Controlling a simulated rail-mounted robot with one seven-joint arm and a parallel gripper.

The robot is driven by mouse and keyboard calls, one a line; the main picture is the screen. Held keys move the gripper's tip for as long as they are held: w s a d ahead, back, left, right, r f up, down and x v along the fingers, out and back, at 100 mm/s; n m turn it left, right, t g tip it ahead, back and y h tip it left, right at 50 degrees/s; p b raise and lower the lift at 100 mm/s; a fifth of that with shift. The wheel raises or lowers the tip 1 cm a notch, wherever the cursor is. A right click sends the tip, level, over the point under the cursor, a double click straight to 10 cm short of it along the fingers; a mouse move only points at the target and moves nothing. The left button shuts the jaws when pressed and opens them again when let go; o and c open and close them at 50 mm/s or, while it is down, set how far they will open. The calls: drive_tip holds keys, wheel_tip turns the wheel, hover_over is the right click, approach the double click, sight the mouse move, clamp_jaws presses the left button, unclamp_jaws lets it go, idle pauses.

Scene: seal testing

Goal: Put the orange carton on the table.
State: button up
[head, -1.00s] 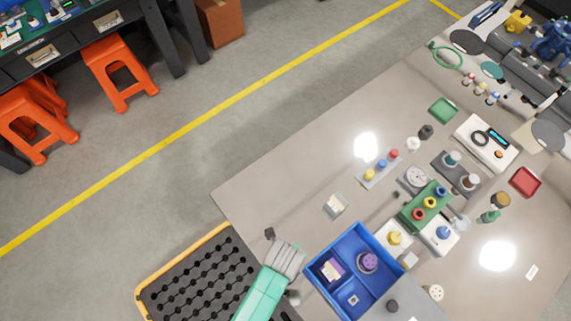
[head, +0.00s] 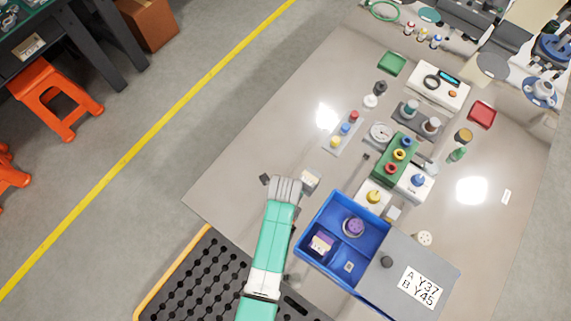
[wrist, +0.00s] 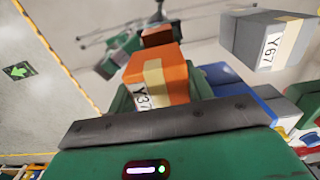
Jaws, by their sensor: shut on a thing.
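The orange carton (wrist: 158,80) has a tan tape strip and a white label that seems to read Y37. In the wrist view it sits just beyond the dark bar of my gripper, between its green sides, and my gripper (head: 285,188) is shut on it. In the head view my gripper is over the left part of the table (head: 235,190) and hides the carton. I cannot tell whether the carton touches the tabletop.
A grey taped carton (head: 309,180), labelled Y67 in the wrist view (wrist: 262,40), stands close to the right of my gripper. A blue divided bin (head: 316,222) is nearer, beside a sign (head: 421,287) reading A Y37, B Y45. The table's left corner is clear.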

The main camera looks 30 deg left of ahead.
drive_tip(key=shift+w+a+f+b, duration=0.1)
drive_tip(key=shift+w+f+b, duration=0.15)
drive_tip(key=shift+f, duration=0.65)
drive_tip(key=shift+w+a+f+b, duration=0.1)
drive_tip(key=shift+w+f+b, duration=0.15)
drive_tip(key=shift+f, duration=0.6)
drive_tip(key=shift+f, duration=0.1)
drive_tip(key=o, duration=1.1)
drive_tip(key=shift+s, duration=0.1)
wheel_tip(320, 180, up, 12)
drive_tip(key=p, duration=0.2)
drive_tip(key=shift+p, duration=0.4)
